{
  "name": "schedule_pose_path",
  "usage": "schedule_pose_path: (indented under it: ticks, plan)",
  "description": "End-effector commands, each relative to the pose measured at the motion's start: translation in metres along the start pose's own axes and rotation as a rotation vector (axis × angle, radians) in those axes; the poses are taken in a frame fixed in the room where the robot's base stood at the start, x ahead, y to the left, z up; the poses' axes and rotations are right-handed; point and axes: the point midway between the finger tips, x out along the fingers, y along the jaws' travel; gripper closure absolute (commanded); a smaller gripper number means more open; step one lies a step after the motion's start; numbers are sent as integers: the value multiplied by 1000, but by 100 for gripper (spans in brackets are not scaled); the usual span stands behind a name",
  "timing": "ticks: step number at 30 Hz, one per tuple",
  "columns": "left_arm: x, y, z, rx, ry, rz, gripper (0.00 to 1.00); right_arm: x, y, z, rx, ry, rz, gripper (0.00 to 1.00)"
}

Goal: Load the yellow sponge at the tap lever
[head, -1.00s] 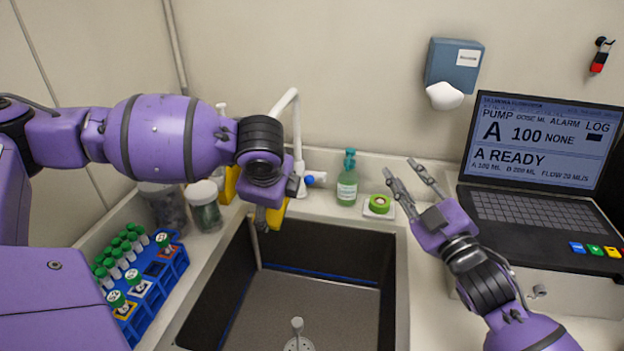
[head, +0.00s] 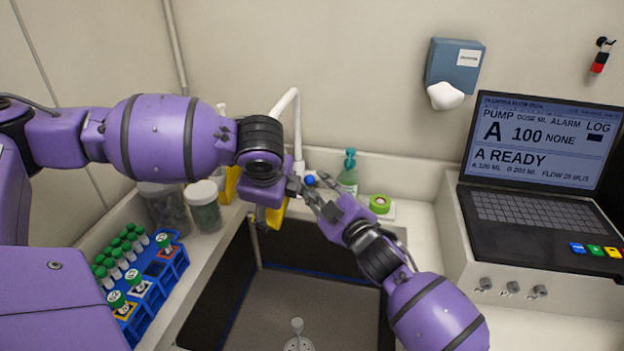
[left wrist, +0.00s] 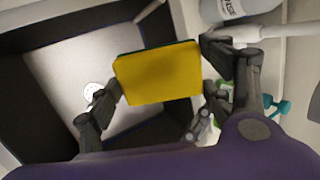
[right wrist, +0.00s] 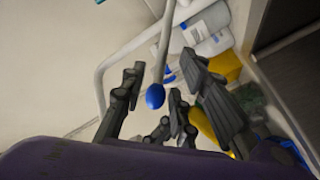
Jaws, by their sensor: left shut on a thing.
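The yellow sponge (head: 277,216) is held over the back left of the sink. In the left wrist view the sponge (left wrist: 157,73) sits between the fingers of my left gripper (left wrist: 160,70), which is shut on it. The tap lever with a blue end (head: 309,180) is at the base of the white tap (head: 297,130). My right gripper (head: 312,193) is at the lever, just right of my left gripper. In the right wrist view the blue end (right wrist: 155,96) shows between the spread, empty fingers. I cannot tell whether they touch it.
The dark sink (head: 330,300) lies below both grippers. A blue tube rack (head: 160,275) and lidded jars (head: 203,206) are at left. A pump laptop (head: 530,180) stands at right.

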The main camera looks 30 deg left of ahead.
Motion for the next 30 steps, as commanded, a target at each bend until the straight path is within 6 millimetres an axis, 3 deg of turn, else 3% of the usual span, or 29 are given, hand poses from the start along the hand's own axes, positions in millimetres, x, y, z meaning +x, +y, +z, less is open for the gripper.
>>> schedule_pose_path:
  ticks: [3,7,18,25,30]
  plan:
    - [0,0,0,0,0,0,48,19,0,-1,0,1,1,72]
    - [0,0,0,0,0,0,48,30,0,0,0,0,1,72]
    - [0,0,0,0,0,0,48,36,0,0,0,1,1,72]
    - [0,0,0,0,0,0,48,35,1,0,0,0,1,100]
    - [0,0,0,0,0,0,48,35,2,0,1,0,2,100]
